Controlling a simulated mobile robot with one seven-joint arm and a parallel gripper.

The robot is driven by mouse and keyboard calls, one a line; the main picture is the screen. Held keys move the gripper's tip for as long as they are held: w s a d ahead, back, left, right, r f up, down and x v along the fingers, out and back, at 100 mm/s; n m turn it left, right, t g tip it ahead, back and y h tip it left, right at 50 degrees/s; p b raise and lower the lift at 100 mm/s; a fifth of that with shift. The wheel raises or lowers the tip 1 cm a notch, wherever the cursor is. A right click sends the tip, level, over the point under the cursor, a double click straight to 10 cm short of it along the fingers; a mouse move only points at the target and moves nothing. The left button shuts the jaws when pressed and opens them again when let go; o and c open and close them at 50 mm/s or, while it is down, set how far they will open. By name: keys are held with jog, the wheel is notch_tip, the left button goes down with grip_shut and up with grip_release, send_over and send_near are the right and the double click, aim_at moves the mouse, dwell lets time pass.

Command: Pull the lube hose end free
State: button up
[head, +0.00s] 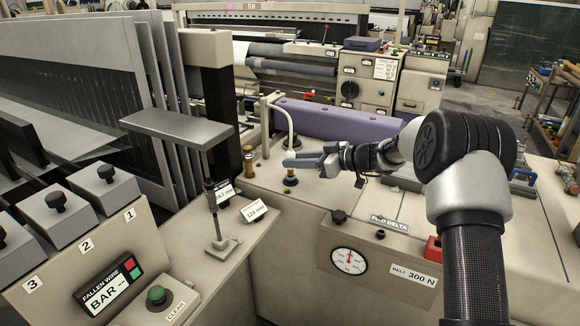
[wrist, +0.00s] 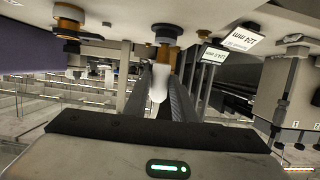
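The lube hose (head: 291,125) is a thin white tube that arches over and comes down to a brass fitting with a black base (head: 290,180) on the beige deck. My gripper (head: 290,159) reaches in from the right, its two grey fingers level with the lower end of the hose, just above the fitting. In the wrist view, the white hose end (wrist: 158,83) lies between the two dark ribbed fingers (wrist: 161,100), below a brass collar (wrist: 166,57). The fingers are close to the hose on both sides. I cannot tell whether they press on it.
A second brass post (head: 248,160) stands left of the hose. Small label plates (head: 254,211) and a grey flat-topped stand (head: 180,128) are further left. A purple cover (head: 335,119) lies behind. A pressure gauge (head: 349,260) is on the front panel below.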

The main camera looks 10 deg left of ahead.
grip_shut()
jog(key=shift+r, duration=0.25)
jog(key=o, duration=0.6)
grip_release()
